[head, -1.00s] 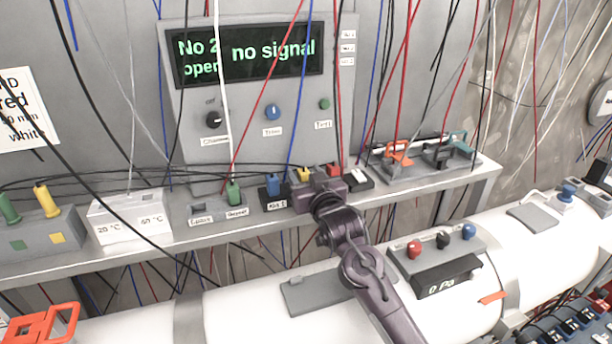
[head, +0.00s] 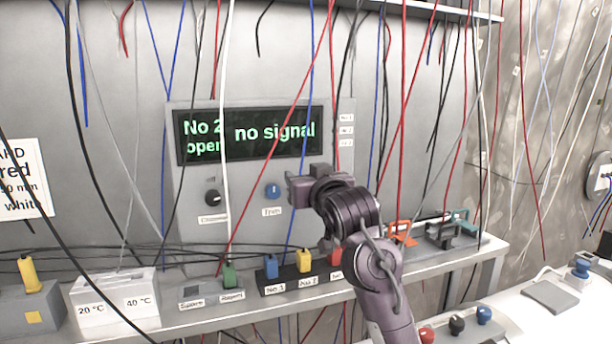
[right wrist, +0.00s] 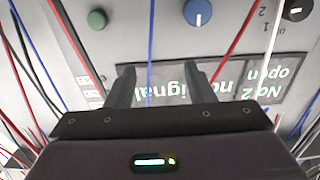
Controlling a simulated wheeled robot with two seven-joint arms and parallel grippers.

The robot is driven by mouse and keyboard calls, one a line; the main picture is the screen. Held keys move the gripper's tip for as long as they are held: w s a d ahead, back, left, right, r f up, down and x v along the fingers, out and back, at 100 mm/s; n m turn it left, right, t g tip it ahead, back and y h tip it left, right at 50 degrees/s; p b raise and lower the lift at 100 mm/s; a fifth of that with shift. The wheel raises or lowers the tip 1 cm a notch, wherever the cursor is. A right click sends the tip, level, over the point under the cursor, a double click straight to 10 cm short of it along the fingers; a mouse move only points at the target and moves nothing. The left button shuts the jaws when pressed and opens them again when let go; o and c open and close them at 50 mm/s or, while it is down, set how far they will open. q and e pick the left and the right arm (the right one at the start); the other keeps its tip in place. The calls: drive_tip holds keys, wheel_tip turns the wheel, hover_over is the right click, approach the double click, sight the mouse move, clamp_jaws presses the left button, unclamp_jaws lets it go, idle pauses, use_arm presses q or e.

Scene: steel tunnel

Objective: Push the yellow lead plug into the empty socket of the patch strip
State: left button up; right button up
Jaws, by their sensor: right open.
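The dark patch strip (head: 324,281) lies on the shelf below the panel. A blue plug (head: 271,266), a yellow plug (head: 303,260) and a red plug (head: 335,256) stand upright on it. My right gripper (head: 296,188) is raised above the strip, before the panel, apart from the plugs. In the right wrist view its jaws (right wrist: 161,85) are open, with a blue cable showing between the fingers; I see no plug there. My left gripper is out of view.
The panel display (head: 248,133) reads "No 2 open" and "no signal". A green plug (head: 229,274) stands left of the strip, beside a white temperature box (head: 117,299). Another yellow plug (head: 29,275) stands far left. Orange and teal-handled clamps are right. Loose cables hang throughout.

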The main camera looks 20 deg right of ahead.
wheel_tip(320, 180, up, 2)
idle(0.5)
